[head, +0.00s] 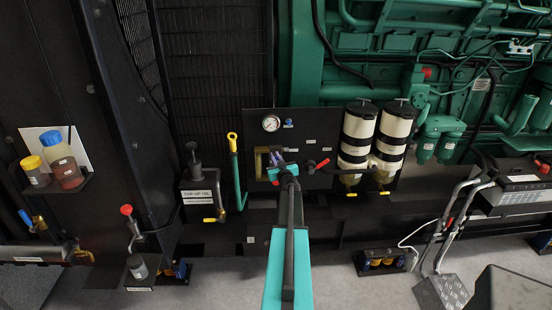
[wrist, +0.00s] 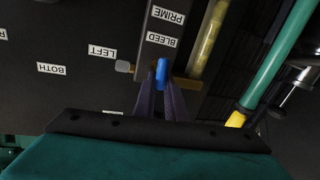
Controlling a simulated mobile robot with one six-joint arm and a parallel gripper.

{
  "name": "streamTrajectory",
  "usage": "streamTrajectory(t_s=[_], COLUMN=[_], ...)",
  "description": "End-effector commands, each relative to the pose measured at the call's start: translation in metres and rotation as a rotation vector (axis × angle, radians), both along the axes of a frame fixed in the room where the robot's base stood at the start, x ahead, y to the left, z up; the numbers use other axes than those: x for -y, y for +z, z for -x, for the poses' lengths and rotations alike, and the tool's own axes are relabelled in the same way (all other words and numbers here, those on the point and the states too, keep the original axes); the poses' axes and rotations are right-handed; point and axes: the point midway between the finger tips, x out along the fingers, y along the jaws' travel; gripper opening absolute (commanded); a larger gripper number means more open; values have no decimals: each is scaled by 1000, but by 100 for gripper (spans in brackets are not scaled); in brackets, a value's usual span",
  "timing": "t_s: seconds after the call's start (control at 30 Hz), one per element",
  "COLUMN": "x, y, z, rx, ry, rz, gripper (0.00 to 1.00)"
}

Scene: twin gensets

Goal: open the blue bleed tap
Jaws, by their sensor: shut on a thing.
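The blue bleed tap (wrist: 162,70) shows in the wrist view as a small blue handle beside the BLEED label (wrist: 163,40), on a brass-coloured fitting. My gripper (wrist: 161,82) has its two dark fingers closed around the blue handle, one on each side. In the head view my gripper (head: 280,166) is at the black panel (head: 258,124), in front of its lower middle. My own arm and gripper hide the tap there, and the exact angle of the handle is hard to tell.
A pressure gauge (head: 271,123) and a red-handled lever (head: 321,164) are on the panel. Two white filter bowls (head: 358,135) stand to the right. A yellow-topped green pipe (head: 236,170) is to the left. In the wrist view, a yellowish clear tube (wrist: 207,38) runs close beside the tap.

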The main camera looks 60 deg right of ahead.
Motion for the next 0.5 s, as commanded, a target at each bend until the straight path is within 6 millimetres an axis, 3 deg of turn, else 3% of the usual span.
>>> streamTrajectory(t_s=[0.5], x=[-4], y=[-1], z=[-5], rx=[-281], ry=[0], rz=[200], gripper=[0])
